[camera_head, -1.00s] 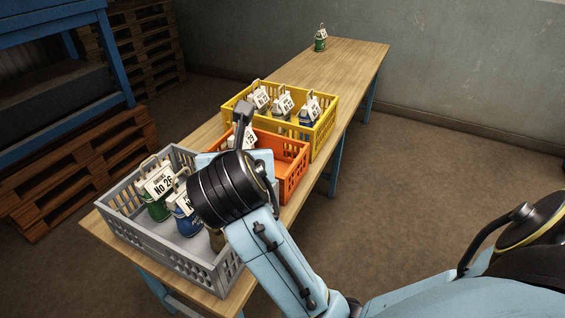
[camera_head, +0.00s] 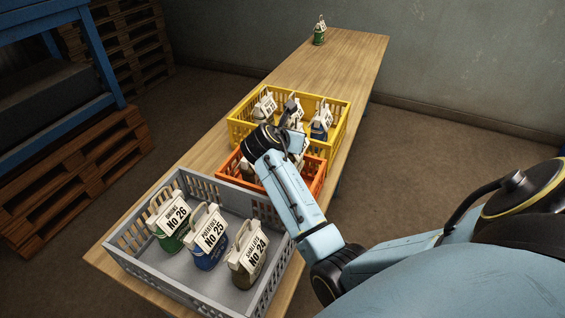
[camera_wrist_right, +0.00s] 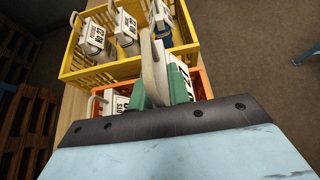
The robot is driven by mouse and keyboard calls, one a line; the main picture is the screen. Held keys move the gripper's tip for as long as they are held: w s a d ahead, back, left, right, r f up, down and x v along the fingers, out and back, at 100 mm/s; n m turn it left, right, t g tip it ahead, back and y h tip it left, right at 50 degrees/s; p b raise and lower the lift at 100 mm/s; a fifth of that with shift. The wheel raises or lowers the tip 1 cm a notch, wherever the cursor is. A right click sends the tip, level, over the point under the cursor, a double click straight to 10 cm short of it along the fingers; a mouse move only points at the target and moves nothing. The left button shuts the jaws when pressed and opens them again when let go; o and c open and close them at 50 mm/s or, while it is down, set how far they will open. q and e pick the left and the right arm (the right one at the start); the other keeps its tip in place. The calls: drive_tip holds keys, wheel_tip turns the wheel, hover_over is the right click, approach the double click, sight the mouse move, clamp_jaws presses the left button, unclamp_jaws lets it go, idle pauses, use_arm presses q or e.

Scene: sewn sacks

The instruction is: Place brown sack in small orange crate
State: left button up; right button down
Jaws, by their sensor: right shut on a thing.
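My right gripper (camera_wrist_right: 157,82) is shut on the beige handle (camera_wrist_right: 149,62) of a sack, between the orange and yellow crates in the picture. The held sack's white label shows in part beside the gripper; its body is mostly hidden and I cannot tell its colour. The small orange crate (camera_head: 312,186) stands between the grey and yellow crates, partly covered by my arm. A sack with a white label (camera_wrist_right: 119,104) is inside it on the left. A brownish sack labelled No 24 (camera_head: 246,258) stands in the grey crate. My left gripper is out of view.
The grey crate (camera_head: 128,240) at the near table end also holds a green sack No 26 (camera_head: 168,238) and a blue sack No 25 (camera_head: 207,250). The yellow crate (camera_head: 342,125) holds several sacks. A green sack (camera_head: 319,38) stands alone at the far end. The table (camera_head: 325,68) between is clear.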

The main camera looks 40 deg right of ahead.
sight(298, 161)
wheel_tip(298, 161, down, 2)
drive_tip(key=shift+f, duration=0.1)
wheel_tip(298, 161, down, 4)
drive_tip(key=shift+r+b, duration=0.2)
drive_tip(key=shift+b, duration=0.35)
drive_tip(key=shift+f, duration=0.15)
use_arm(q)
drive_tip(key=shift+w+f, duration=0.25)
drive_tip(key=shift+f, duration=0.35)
use_arm(e)
drive_tip(key=shift+f, duration=0.1)
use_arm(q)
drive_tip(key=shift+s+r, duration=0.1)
use_arm(e)
drive_tip(key=shift+f, duration=0.5)
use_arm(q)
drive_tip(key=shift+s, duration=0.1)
use_arm(e)
drive_tip(key=c, duration=1.3)
unclamp_jaws()
